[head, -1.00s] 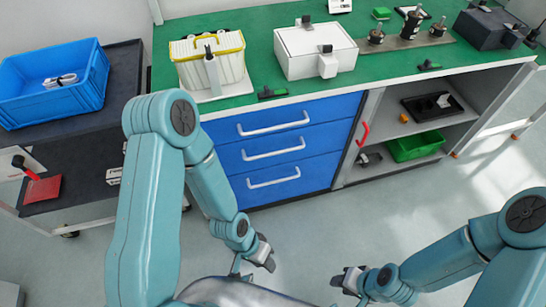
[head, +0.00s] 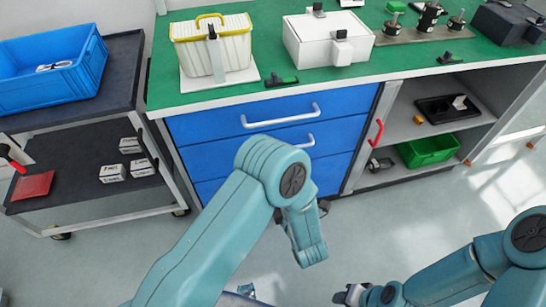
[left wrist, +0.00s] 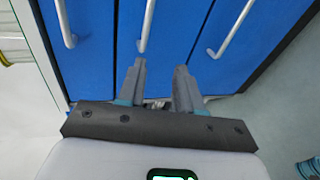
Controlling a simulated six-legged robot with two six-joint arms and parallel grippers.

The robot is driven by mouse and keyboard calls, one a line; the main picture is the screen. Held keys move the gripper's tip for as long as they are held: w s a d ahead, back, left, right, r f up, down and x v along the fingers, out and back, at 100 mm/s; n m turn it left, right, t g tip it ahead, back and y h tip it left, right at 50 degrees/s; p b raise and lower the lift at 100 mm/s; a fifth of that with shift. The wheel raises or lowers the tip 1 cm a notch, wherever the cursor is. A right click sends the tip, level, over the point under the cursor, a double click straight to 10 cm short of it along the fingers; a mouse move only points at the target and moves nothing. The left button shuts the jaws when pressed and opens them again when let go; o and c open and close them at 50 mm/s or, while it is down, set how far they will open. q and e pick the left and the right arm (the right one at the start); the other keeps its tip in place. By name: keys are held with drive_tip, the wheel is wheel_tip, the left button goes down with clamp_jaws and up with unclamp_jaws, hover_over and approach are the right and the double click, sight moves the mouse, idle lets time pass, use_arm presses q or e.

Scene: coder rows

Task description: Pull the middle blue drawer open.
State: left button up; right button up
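The middle blue drawer (head: 210,155) is one of three stacked blue drawers under the green bench; all look shut. Its pale bar handle (head: 308,142) shows only at its right end, the rest behind my left arm. In the left wrist view the drawers stand sideways, and the middle handle (left wrist: 147,22) runs down to just ahead of my left gripper (left wrist: 160,80). That gripper is open, its two fingers apart with nothing between them. The handle's near end lies closer to the left finger. My right gripper (head: 350,296) is low in the head view, away from the drawers.
The top handle (head: 280,116) and bottom handle (left wrist: 232,28) flank the middle one. Right of the drawers is an open shelf with a red handle (head: 376,132) and a green bin (head: 428,150). A dark cart (head: 125,100) with a blue crate (head: 50,92) stands left.

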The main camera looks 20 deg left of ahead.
use_arm(q)
drive_tip(key=shift+m+t, duration=0.7)
drive_tip(key=shift+t, duration=0.1)
drive_tip(key=x, duration=0.5)
drive_tip(key=w+d+x, duration=0.1)
drive_tip(key=x, duration=0.4)
drive_tip(key=d+r+b+x, duration=0.1)
drive_tip(key=x, duration=0.5)
drive_tip(key=shift+w, duration=0.4)
drive_tip(key=shift+c, duration=0.3)
clamp_jaws()
